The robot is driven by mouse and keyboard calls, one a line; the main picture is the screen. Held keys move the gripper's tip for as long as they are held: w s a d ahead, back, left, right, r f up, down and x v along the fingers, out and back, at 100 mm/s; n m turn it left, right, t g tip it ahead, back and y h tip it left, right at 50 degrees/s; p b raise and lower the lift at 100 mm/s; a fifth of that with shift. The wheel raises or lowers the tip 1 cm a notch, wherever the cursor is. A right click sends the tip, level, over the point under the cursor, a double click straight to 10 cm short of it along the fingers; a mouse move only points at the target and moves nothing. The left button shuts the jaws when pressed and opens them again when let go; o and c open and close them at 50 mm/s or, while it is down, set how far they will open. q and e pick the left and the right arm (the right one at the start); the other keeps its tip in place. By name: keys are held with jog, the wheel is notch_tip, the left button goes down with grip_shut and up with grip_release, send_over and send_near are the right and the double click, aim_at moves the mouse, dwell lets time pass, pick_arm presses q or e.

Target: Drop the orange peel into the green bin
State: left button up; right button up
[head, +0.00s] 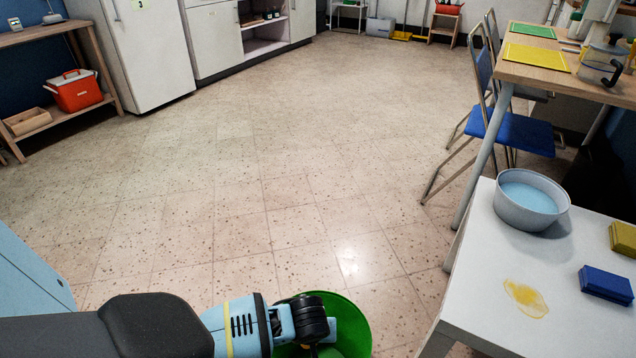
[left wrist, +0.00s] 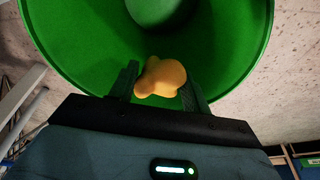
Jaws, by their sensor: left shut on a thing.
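The green bin (head: 352,325) stands on the floor at the bottom middle of the head view, partly hidden by my left arm. In the left wrist view the bin (left wrist: 240,65) fills the upper part, and I look into its open mouth. My left gripper (left wrist: 158,85) is shut on the orange peel (left wrist: 162,78), a rounded orange-yellow piece between the two fingers. The peel appears over the bin's opening. My right gripper is in neither view.
A white table (head: 470,285) at the right holds a bowl of blue water (head: 530,200), a yellow spill (head: 525,298), a blue sponge (head: 606,283) and a yellow sponge (head: 623,238). A blue folding chair (head: 512,132) stands behind it. The middle floor is clear.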

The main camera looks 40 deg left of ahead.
pick_arm(q)
jog(key=o, duration=1)
jog(key=p+v, duration=0.3)
jog(key=v, duration=0.3)
jog(key=shift+r+p, duration=0.3)
jog(key=shift+s+d+r+p, duration=0.15)
jog(key=shift+r+p, duration=0.15)
jog(key=shift+r, duration=0.35)
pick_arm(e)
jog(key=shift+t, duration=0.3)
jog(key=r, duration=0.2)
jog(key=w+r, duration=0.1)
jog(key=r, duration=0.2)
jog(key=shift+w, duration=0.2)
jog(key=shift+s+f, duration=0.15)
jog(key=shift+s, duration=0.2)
